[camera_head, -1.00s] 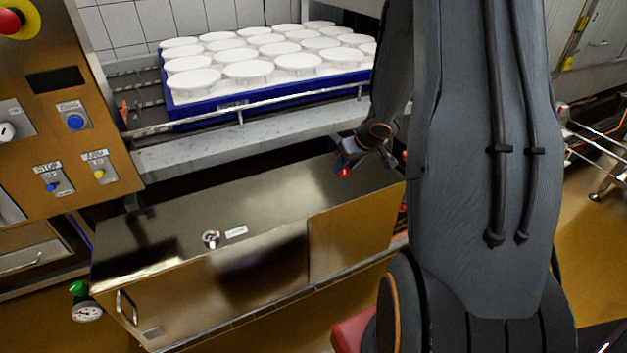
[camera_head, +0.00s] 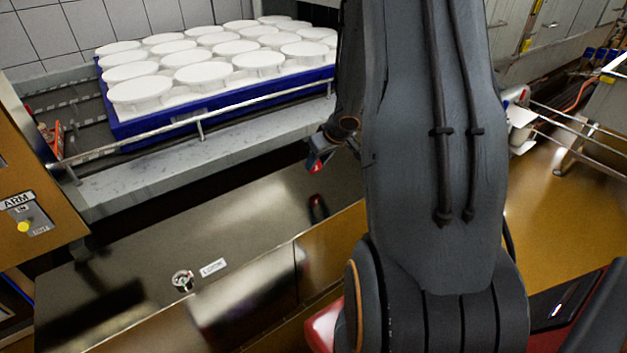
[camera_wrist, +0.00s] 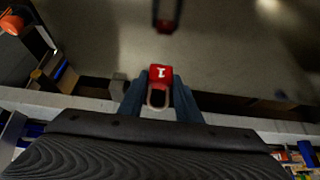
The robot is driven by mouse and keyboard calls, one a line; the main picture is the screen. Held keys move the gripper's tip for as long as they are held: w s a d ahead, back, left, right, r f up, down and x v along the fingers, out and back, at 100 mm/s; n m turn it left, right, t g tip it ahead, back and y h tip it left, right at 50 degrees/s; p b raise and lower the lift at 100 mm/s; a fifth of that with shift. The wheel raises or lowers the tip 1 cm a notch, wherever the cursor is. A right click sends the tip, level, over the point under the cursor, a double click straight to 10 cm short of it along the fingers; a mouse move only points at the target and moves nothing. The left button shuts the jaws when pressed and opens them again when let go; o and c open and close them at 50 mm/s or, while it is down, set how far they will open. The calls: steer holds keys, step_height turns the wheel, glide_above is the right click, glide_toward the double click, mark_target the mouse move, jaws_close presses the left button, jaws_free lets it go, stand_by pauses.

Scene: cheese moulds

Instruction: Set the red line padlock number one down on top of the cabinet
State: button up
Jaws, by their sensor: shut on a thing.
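The red padlock marked 1 (camera_wrist: 161,74) is held by its shackle between the fingers of my gripper (camera_wrist: 160,100) in the wrist view. Its red body points away from the fingers. In the head view my gripper (camera_head: 322,152) is above the back right part of the cabinet, with a little of the red padlock (camera_head: 316,167) showing below it. The steel cabinet top (camera_head: 140,245) is shiny and mirrors the red padlock. A gap shows between the padlock and its reflection. My arm hides the cabinet's right end.
A round metal lock (camera_head: 182,281) and a white label (camera_head: 213,267) are at the cabinet's front edge. A blue tray (camera_head: 215,104) of white moulds stands behind, with a metal rail (camera_head: 255,103) before it. The cabinet top between is mostly clear.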

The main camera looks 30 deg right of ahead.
steer(key=shift+a+f+b, duration=0.1)
steer(key=shift+f+b, duration=1.2)
steer(key=shift+f, duration=1.3)
steer(key=shift+f, duration=0.15)
steer(key=o, duration=1.1)
